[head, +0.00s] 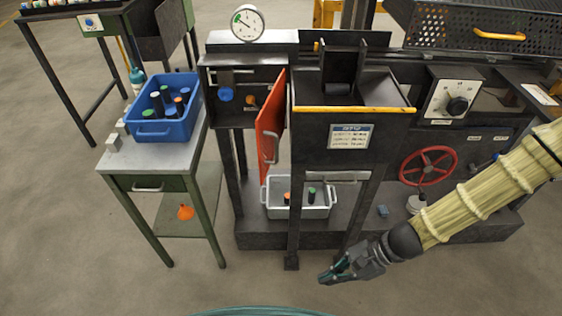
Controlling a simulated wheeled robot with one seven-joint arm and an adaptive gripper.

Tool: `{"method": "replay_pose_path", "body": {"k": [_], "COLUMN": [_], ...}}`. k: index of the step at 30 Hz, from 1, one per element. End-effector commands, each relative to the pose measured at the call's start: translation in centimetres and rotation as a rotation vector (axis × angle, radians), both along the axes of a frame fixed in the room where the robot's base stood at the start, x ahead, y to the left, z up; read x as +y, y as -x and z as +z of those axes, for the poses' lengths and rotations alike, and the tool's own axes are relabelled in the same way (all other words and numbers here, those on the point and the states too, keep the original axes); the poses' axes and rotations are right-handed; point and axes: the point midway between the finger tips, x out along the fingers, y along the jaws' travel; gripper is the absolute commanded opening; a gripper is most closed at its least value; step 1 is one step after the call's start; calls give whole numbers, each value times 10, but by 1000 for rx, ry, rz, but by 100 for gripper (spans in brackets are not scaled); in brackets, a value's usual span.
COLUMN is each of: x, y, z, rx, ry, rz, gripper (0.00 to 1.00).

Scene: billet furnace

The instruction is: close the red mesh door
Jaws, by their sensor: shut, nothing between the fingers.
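The red door (269,128) stands swung out from the dark machine frame, seen nearly edge-on, with a handle low on its face. Its mesh is too small to make out. The opening beside it (238,88) shows a blue knob (226,95) and an orange-brown part inside. My gripper (330,277) is shut and empty, low in front of the machine, to the right of and below the door, apart from it. My arm reaches in from the right edge.
A grey bin (302,212) with several small cylinders sits below the door. A side table (118,158) with a blue crate (150,131) stands at the left. A red handwheel (428,166) is on the right. The floor in front is mostly clear.

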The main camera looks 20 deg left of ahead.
Motion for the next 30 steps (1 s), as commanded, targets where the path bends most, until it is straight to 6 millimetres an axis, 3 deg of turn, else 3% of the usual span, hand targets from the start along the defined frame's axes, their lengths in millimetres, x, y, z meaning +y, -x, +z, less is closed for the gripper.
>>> {"method": "replay_pose_path", "body": {"k": [1,3,6,9,12,15,18,30], "x": [16,36,54,62,63,64,66,114], "y": [-25,-55,-96,-129,-152,-163,-167,-165], "z": [26,66,124,174,211,232,239,239], "rx": [29,74,127,164,186,198,202,204], "ry": [-84,-208,-377,-523,-626,-684,-705,-702], "rz": [-74,-163,-267,-341,-387,-408,-415,-414], "gripper": [0,0,0,0,0,0,0,0]}}
